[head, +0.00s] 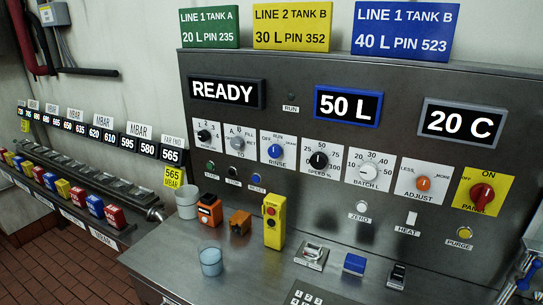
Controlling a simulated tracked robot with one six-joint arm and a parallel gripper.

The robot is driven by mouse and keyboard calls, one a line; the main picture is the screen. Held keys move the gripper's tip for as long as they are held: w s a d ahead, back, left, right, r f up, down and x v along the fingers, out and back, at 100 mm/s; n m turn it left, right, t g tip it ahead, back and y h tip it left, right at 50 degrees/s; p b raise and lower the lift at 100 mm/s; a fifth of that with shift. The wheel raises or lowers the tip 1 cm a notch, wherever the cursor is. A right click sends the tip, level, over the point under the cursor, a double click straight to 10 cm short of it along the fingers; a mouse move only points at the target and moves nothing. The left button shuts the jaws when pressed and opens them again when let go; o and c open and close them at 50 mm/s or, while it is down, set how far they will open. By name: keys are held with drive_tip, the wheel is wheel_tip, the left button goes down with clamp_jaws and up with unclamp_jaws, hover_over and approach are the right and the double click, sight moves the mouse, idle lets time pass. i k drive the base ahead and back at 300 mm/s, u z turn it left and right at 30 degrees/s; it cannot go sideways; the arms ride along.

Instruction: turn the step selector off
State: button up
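No label reading "step" is legible in the head view. A blue rotary knob (276,151) sits on a white plate with OFF at its upper left, RUN at the top and RINSE below. Its pointer is too small to read surely. To its left are a grey knob (238,143) marked TO below and a small black knob (204,135) with numbers around it. A red knob (482,194) on a yellow plate at the right is marked OFF, ON and PANEL. My gripper is not in view.
Black speed (319,160), white batch (367,171) and orange adjust (423,184) knobs share the row. Displays above read READY (225,92), 50 L (347,106) and 20 C (461,122). A yellow pendant (274,222), cups (211,261) and small switches stand on the steel ledge below.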

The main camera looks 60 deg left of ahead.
sight(274, 151)
drive_tip(key=k, duration=1.45)
drive_tip(key=u, duration=2.1)
drive_tip(key=i, duration=1.4)
drive_tip(key=u, duration=0.05)
